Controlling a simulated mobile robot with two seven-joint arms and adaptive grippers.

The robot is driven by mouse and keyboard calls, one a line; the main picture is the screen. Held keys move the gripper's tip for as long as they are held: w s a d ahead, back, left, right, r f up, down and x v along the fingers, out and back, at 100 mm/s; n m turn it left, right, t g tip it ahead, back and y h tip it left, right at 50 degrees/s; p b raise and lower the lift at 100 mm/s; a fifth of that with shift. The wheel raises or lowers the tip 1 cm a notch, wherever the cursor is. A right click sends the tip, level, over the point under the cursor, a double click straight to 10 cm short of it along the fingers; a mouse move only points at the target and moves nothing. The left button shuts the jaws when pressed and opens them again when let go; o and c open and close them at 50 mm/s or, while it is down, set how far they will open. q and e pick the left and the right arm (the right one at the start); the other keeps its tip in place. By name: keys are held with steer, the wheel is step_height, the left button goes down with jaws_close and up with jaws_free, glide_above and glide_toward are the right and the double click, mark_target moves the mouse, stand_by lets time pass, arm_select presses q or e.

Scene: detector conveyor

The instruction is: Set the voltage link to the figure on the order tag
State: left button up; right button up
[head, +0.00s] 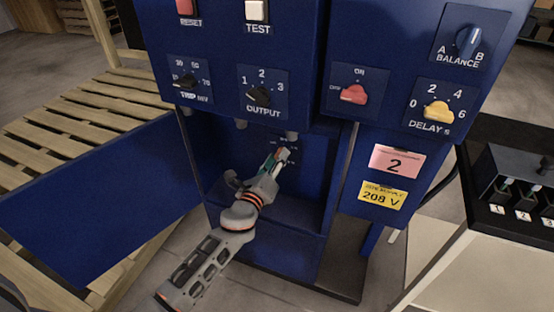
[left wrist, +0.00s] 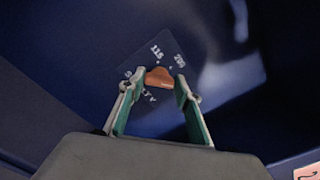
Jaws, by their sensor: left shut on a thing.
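The voltage link shows in the left wrist view as an orange-brown knob (left wrist: 163,77) on a dark blue plate (left wrist: 172,50) marked 115 and a second figure that looks like 208 or 200. My left gripper (left wrist: 160,80) has its two green-lined fingers on either side of the knob, shut on it. In the head view the left gripper (head: 281,156) reaches into the recess of the blue cabinet and hides the knob. A yellow tag (head: 382,195) reads 208 V. A pink tag (head: 394,161) above it reads 2. My right gripper is not in view.
The recess walls (head: 219,153) stand close around my left gripper. A numbered rack (head: 515,200) stands at right, wooden slats (head: 80,125) at left.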

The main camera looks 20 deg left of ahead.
arm_select(q)
steer(key=shift+f+n, duration=0.15)
steer(key=shift+n, duration=2.2)
steer(key=shift+f+n, duration=0.1)
steer(key=shift+n, duration=2.25)
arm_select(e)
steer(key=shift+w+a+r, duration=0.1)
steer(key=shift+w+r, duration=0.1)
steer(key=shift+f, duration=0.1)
arm_select(q)
steer(key=o, duration=1.1)
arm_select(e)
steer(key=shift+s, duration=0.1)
arm_select(q)
steer(key=shift+a, duration=0.1)
